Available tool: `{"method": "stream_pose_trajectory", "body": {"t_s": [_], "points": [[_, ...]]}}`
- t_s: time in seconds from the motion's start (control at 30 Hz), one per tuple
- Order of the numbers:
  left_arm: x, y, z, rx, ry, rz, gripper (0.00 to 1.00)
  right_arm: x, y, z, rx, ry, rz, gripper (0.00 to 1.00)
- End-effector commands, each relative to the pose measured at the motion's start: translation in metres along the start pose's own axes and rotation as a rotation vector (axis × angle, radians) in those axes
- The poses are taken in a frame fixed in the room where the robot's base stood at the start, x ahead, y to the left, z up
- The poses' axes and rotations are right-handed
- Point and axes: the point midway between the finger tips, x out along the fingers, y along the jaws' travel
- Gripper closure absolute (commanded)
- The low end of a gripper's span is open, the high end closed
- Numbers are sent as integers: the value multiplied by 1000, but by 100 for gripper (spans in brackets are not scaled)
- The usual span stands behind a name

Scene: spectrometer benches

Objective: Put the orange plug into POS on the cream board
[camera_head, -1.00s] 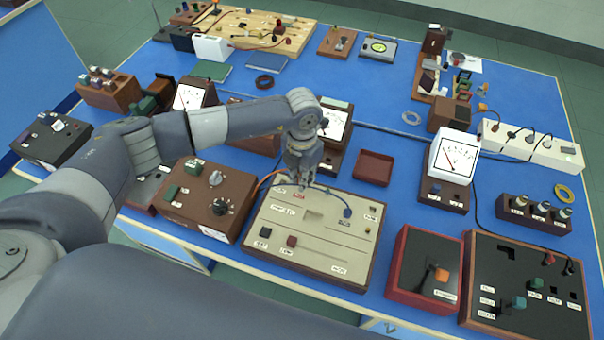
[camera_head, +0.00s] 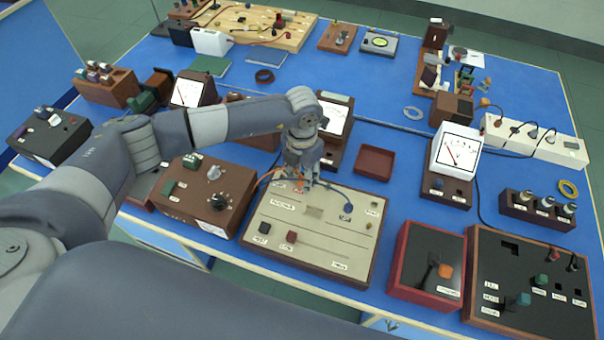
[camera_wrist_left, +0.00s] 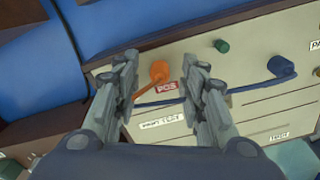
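The cream board (camera_head: 330,247) lies near the front middle of the blue bench. In the left wrist view, the orange plug (camera_wrist_left: 159,72) stands at the board's back edge, just left of the red POS label (camera_wrist_left: 167,87). I cannot tell how deep it sits. Its orange cable (camera_head: 265,179) runs in from the left. My left gripper (camera_head: 302,184) is low over this spot. In the left wrist view its fingers (camera_wrist_left: 164,85) are apart on either side of the plug, with gaps visible. The head view hides most of the plug behind the gripper. My right gripper is out of view.
A blue plug (camera_wrist_left: 281,67) with a blue lead and a green terminal (camera_wrist_left: 222,46) are on the board to the right. A brown knob box (camera_head: 207,196) stands left, a red-sided box (camera_head: 402,272) right. A meter (camera_head: 333,122) stands behind. A tray (camera_head: 374,163) is back right.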

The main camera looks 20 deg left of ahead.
Motion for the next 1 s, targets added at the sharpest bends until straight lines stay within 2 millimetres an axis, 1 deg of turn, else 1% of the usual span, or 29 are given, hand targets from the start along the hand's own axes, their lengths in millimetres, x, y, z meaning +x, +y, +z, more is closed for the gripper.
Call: {"method": "stream_pose_trajectory", "body": {"t_s": [0.17, 0.27, 0.37, 0.5, 0.6, 0.7, 0.83, 1.0], "points": [[-5, 0, 1, 0, -2, 0, 61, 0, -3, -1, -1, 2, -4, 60], [-17, 0, 1, 0, -3, 0, 61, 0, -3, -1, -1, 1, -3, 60], [-37, 1, 1, 1, -5, 2, 61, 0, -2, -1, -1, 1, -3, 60], [-68, 0, 1, 1, -5, 1, 61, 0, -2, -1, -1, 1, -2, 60], [-87, 0, 1, 2, -4, 1, 61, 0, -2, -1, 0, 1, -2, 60], [-103, 0, 1, -1, -3, 1, 61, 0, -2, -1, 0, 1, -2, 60], [-115, 0, 0, 0, 0, 0, 61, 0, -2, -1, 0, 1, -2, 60], [-120, 0, 0, 0, 0, 0, 61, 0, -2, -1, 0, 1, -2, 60]]}}
